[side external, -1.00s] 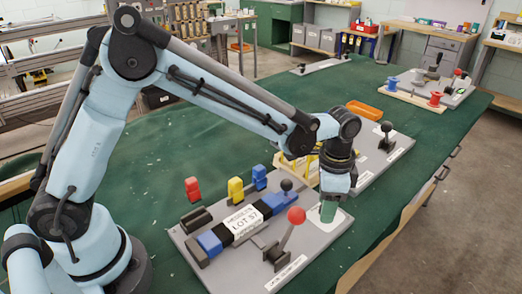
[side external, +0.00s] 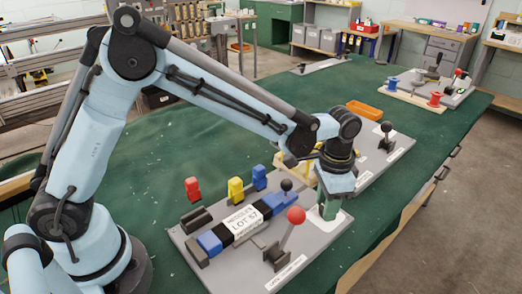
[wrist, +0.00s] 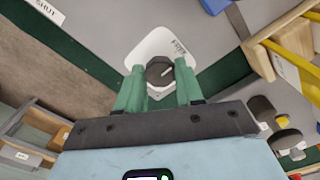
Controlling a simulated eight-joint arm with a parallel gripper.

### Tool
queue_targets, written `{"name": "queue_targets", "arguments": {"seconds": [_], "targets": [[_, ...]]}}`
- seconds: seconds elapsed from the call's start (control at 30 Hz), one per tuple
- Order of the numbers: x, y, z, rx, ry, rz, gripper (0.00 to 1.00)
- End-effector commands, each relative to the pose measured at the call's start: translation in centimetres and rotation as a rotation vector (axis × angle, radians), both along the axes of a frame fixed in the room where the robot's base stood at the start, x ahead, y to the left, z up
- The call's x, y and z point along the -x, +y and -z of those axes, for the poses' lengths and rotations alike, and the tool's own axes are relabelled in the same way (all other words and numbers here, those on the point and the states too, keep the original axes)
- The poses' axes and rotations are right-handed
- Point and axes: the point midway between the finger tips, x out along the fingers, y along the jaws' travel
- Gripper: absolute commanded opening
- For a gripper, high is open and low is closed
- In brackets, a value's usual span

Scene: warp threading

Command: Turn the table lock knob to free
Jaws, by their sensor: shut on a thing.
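The table lock knob (wrist: 160,71) is a dark round knob with a pale line on its top, set on a white label plate (wrist: 146,42) with small lettering I cannot read for sure. In the wrist view my gripper (wrist: 158,75) has its two green fingers on either side of the knob, shut on it. In the side view my gripper (side external: 329,207) points down at the right end of the near grey board (side external: 318,240), over the white plate (side external: 343,221). There the fingers hide the knob.
A red-ball lever (side external: 296,215) stands close left of my gripper. A blue and black bar with a lot label (side external: 238,224) lies beyond it, near red, yellow and blue clips (side external: 235,188). A black-ball lever (side external: 387,129) and an orange tray (side external: 364,110) are farther back.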

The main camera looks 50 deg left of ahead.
Motion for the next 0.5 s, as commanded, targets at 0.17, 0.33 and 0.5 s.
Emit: {"name": "queue_targets", "arguments": {"seconds": [0.17, 0.33, 0.5], "targets": [[-0.01, -0.01, -0.01, 0.0, 0.0, -0.001, 0.52], [0.0, 0.0, -0.01, 0.0, 0.0, 0.0, 0.62], [0.0, 0.0, -0.05, 0.0, 0.0, 0.0, 0.62]]}}
